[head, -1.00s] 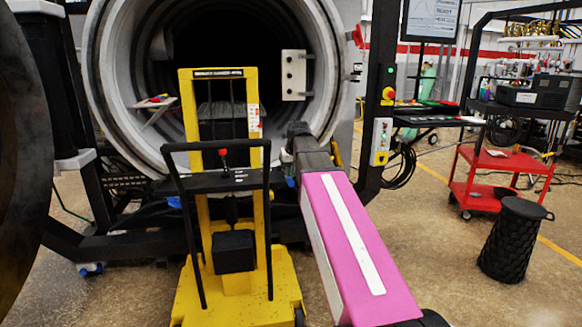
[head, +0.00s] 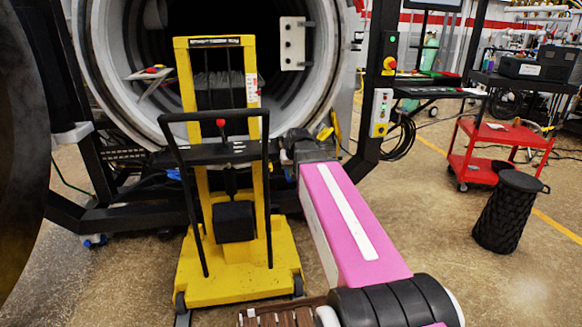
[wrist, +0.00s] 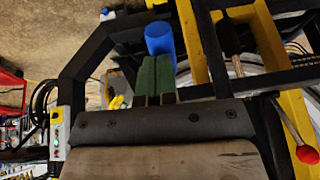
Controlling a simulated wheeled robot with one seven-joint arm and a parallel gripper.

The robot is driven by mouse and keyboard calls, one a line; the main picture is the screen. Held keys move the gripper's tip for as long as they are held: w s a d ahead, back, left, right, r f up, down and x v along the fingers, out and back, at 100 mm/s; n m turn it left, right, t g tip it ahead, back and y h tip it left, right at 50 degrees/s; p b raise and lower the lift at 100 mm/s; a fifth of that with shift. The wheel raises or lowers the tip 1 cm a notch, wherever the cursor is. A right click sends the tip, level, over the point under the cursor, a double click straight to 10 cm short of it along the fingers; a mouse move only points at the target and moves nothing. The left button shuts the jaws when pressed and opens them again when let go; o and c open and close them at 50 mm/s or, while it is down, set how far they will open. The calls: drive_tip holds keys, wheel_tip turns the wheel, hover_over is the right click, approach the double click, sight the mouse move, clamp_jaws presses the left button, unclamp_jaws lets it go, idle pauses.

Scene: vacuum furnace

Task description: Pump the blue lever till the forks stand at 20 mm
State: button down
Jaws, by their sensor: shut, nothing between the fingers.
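The yellow lift truck (head: 240,285) stands in front of the round furnace opening, with a black push bar (head: 213,116) and a red knob (head: 220,122). The blue lever end (wrist: 160,38) shows in the wrist view as a short blue cylinder, just beyond my fingertips. My gripper (wrist: 155,62) has green fingers held together with nothing between them. Whether they touch the blue end cannot be told. In the head view my pink arm reaches to the truck's right side and the gripper is largely hidden. The forks and any height reading cannot be made out.
The furnace mouth (head: 88,45) is behind the truck. A black frame post with a control box (head: 381,112) stands right of it. A red cart (head: 500,137) and a black bin (head: 508,212) stand farther right. Floor between arm and bin is clear.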

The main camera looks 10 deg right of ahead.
drive_tip(key=shift+s+f, duration=0.1)
drive_tip(key=shift+f, duration=0.15)
drive_tip(key=s+f+v, duration=0.1)
drive_tip(key=s+v, duration=0.1)
drive_tip(key=v, duration=1.2)
drive_tip(key=shift+d, duration=0.3)
drive_tip(key=shift+w, duration=0.15)
idle(0.6)
drive_tip(key=s+f+g, duration=0.2)
drive_tip(key=s+f, duration=0.3)
drive_tip(key=f, duration=1.1)
drive_tip(key=s+a+f+g, duration=0.1)
drive_tip(key=s+f, duration=0.5)
drive_tip(key=f, duration=1)
drive_tip(key=shift+s+a+f+g+h, duration=0.15)
drive_tip(key=shift+s+f+g+h, duration=0.2)
drive_tip(key=shift+g, duration=0.55)
drive_tip(key=shift+w+r, duration=0.1)
drive_tip(key=shift+w, duration=0.1)
